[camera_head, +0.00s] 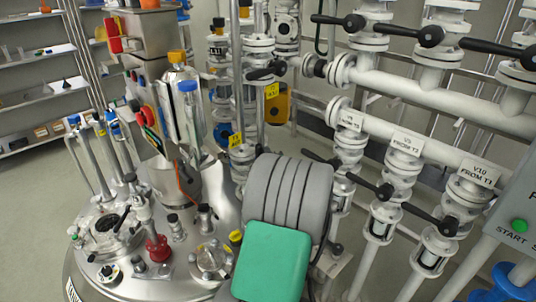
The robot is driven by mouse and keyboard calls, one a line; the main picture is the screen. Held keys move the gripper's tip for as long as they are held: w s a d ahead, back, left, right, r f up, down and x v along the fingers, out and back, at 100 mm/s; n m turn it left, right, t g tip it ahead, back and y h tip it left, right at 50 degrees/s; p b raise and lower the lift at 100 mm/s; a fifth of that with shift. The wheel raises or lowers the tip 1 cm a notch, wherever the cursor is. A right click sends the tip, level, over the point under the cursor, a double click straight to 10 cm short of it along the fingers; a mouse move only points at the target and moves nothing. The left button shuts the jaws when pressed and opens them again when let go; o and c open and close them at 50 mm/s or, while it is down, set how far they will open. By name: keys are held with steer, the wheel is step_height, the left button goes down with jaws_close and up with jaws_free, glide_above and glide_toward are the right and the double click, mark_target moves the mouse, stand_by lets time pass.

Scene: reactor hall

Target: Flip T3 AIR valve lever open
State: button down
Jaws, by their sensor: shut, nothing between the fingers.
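No lever that I can read as T3 AIR shows in the head view. Two small yellow tags hang on the upright pipes at the middle, an upper one (271,90) and a lower one (235,140); their text is too small to read. A black lever (267,70) sits on the pipework just above the upper tag. On the right, black levers stand on white valves below pipes labelled V10 FROM T3 (477,172) and a similar FROM T3 label (407,143).
A steel vessel lid (180,262) with several fittings fills the lower left. White pipes (425,95) crowd the right. A panel with a green button (519,226) is at the right edge.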

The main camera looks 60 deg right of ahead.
steer(key=s+d+b, duration=0.2)
steer(key=d, duration=0.2)
steer(key=v, duration=1)
steer(key=shift+a+f, duration=0.15)
steer(key=shift+f, duration=0.05)
steer(key=shift+w, duration=0.1)
